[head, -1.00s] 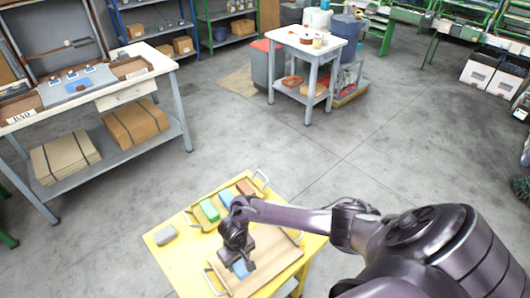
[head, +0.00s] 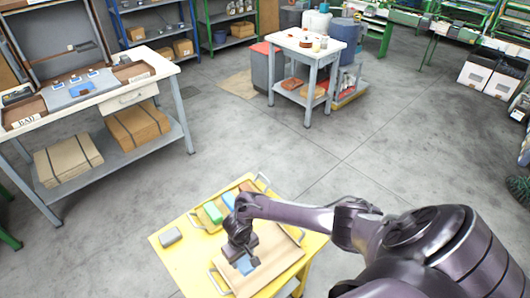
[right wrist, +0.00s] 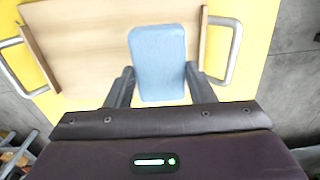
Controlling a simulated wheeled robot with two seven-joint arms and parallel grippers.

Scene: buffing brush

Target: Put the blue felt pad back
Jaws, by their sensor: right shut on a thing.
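The blue felt pad (head: 245,266) is a light blue block between the fingers of my right gripper (head: 246,262), over the near wooden tray (head: 277,265) on the yellow table. In the right wrist view the pad (right wrist: 157,62) sits between the two dark fingers of the gripper (right wrist: 160,78), which is shut on it. The tray (right wrist: 90,50) lies beneath it; I cannot tell whether the pad touches the tray. The arm and gripper hide part of the tray in the head view. My left gripper is not in view.
A second tray (head: 200,217) behind holds a green block (head: 212,212), a blue block (head: 228,200) and a reddish block (head: 247,187). A grey block (head: 171,236) lies on the yellow table (head: 185,265) at left. Metal handles (right wrist: 232,50) stick out from the near tray.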

